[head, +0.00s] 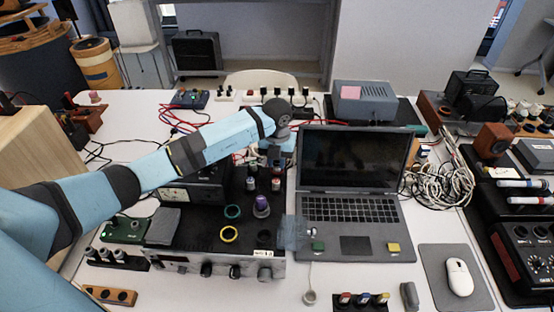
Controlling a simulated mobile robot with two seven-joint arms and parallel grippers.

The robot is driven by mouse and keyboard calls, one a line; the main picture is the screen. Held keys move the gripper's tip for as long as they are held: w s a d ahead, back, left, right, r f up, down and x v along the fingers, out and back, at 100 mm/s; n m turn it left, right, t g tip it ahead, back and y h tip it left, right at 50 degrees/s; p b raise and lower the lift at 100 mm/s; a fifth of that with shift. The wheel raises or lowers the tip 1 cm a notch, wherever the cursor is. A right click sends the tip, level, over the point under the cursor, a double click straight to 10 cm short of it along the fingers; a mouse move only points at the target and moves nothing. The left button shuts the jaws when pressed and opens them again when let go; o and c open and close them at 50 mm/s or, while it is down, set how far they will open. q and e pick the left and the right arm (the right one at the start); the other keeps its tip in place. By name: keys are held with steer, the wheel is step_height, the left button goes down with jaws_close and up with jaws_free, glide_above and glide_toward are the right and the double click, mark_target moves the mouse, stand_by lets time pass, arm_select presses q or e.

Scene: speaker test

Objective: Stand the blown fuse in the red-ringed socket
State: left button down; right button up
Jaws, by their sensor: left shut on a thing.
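My left gripper (277,158) is above the back right part of the black-topped amplifier (204,246), its jaws pointing down. It is shut on a fuse, mostly hidden by the jaws at this size. A small pale and reddish piece (276,184) shows just below the jaws; I cannot tell whether it is part of the held fuse or stands apart on the amplifier. A yellow ring (229,234) and a teal ring (233,212) lie open on the amplifier top. A purple-topped piece (262,203) stands beside them. I cannot make out a red ring clearly. My right gripper is not in view.
An open laptop (356,205) stands close to the right of the amplifier. Knobs (265,274) line the amplifier's front. Several coloured small parts (363,299) sit at the table's front. A tangle of cables (440,180) and a mouse (459,277) are farther right.

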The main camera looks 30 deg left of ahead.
arm_select(q)
steer(key=shift+f, duration=0.1)
steer(key=shift+f, duration=0.3)
steer(key=c, duration=1)
jaws_free()
steer(key=shift+r, duration=0.1)
steer(key=shift+r, duration=0.1)
steer(key=shift+r, duration=0.35)
step_height(320, 180, up, 12)
steer(key=shift+b, duration=0.4)
steer(key=shift+f, duration=0.15)
